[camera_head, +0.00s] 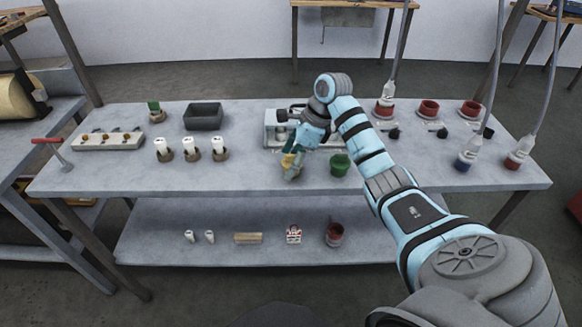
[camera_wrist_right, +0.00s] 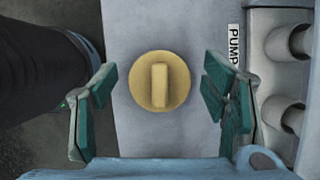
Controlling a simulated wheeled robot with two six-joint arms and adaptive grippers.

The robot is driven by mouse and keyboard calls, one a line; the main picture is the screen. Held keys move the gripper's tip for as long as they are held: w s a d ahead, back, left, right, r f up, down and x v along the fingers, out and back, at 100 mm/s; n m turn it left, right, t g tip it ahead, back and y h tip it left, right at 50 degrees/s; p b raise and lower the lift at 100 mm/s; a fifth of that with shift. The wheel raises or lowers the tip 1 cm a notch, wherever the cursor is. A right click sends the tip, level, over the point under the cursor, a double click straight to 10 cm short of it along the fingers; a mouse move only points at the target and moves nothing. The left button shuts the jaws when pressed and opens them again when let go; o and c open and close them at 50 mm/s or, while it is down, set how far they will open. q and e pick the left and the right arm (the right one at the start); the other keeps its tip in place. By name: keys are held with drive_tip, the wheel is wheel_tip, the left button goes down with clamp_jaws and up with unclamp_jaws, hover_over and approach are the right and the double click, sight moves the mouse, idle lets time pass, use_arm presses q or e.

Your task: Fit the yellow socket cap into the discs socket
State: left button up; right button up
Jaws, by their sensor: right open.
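The yellow socket cap (camera_wrist_right: 160,81) is a round disc with a raised straight grip bar across its top. It lies flat on the grey table. My right gripper (camera_wrist_right: 158,100) is open above it, one green-padded finger on each side, with a gap to the cap on both sides. In the head view the cap (camera_head: 287,160) is partly covered by my right gripper (camera_head: 291,169), near the table's front middle. I cannot tell which thing is the discs socket. My left gripper is not in view.
A grey machine (camera_head: 271,131) stands just behind the gripper; its label reads PUMP in the wrist view. A green cup (camera_head: 340,164) stands close on the right. Three white-topped holders (camera_head: 190,155), a black bin (camera_head: 203,117) and a white rack (camera_head: 108,141) stand left.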

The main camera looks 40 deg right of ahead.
drive_tip(key=c, duration=1.1)
drive_tip(key=shift+c, duration=0.2)
